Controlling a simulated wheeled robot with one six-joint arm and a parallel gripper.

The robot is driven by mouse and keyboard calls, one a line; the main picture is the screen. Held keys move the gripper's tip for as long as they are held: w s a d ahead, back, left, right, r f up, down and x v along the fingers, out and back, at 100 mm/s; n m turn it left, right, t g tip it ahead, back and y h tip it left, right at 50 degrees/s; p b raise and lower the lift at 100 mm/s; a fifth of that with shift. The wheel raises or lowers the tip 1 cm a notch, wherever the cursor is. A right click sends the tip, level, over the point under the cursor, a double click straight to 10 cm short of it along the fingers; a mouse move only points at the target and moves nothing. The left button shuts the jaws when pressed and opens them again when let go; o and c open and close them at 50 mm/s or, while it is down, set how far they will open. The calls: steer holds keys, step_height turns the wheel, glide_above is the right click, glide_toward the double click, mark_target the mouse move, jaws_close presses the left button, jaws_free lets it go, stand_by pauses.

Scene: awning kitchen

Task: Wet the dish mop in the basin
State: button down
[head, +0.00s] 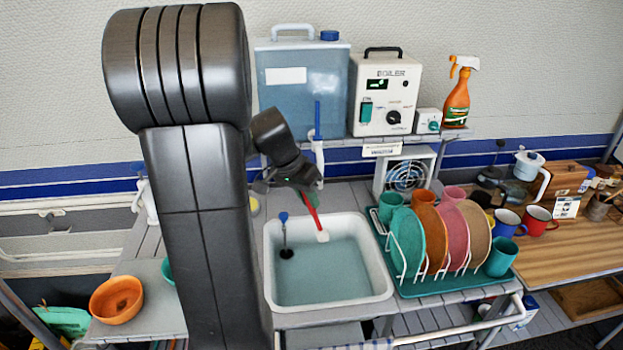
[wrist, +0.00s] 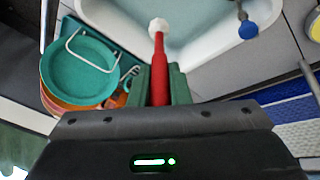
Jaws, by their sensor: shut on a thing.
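The dish mop (head: 313,217) has a red handle and a white head. My gripper (head: 308,190) is shut on its handle. In the head view the mop hangs tilted over the back of the white basin (head: 383,280), head down, at or just above the water (head: 330,270); I cannot tell if it touches. In the wrist view the red handle of the mop (wrist: 159,70) runs out from between the green fingers of my gripper (wrist: 160,85), its white head over the basin (wrist: 205,70).
A blue-topped plug (head: 284,235) stands at the basin's left. A teal dish rack (head: 450,285) with plates and cups is close on the right. A shelf with a water tank (head: 300,85), a boiler (head: 382,95) and an orange spray bottle (head: 457,100) rises behind. An orange bowl (head: 116,300) sits left.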

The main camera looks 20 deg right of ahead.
steer(key=shift+w+d+f, duration=0.1)
steer(key=shift+w+d, duration=0.05)
steer(key=shift+w, duration=0.15)
steer(key=shift+s+f+b, duration=0.15)
steer(key=shift+f+b, duration=0.2)
step_height(320, 180, down, 12)
steer(key=b, duration=1)
steer(key=shift+r, duration=0.1)
steer(key=shift+r+p, duration=3.7)
steer(key=shift+r, duration=1.7)
steer(key=shift+r+p, duration=1.35)
steer(key=shift+r, duration=0.7)
steer(key=shift+f, duration=0.1)
